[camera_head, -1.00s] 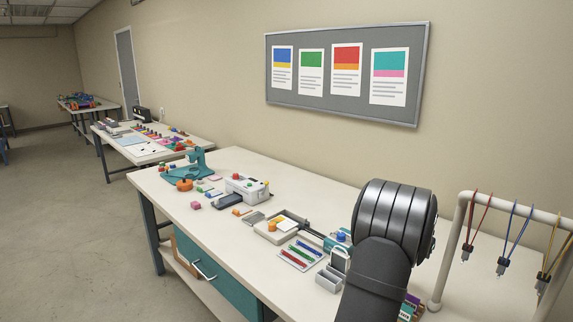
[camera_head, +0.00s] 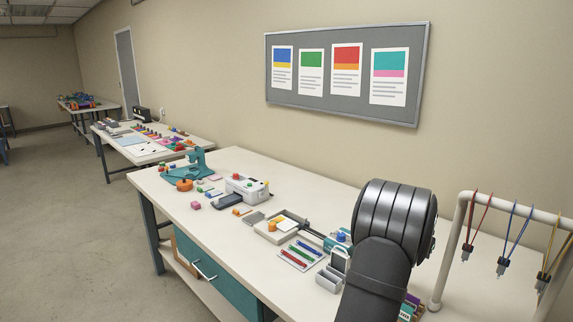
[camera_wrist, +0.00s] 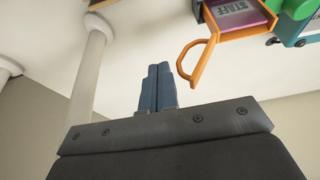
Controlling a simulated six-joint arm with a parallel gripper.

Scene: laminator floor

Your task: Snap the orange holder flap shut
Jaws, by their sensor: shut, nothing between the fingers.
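The orange holder (camera_wrist: 243,33) is at the upper right of the wrist view, with a purple card marked STAFF (camera_wrist: 238,14) in it. Its orange flap (camera_wrist: 193,62) is a looped frame that swings out from the holder's near left corner and stands open. My gripper (camera_wrist: 158,70) shows in the wrist view with its two blue fingers shut together and nothing between them. The fingertips are left of the flap, with a small gap in the picture; I cannot tell the depth between them. In the head view my arm hides the gripper and the holder.
A green part (camera_wrist: 298,8) and a teal device (camera_wrist: 297,30) are close beside the holder. A pale rack post (camera_wrist: 88,70) rises left of my fingers; the rack (camera_head: 452,235) with hanging cables is right of my arm in the head view.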

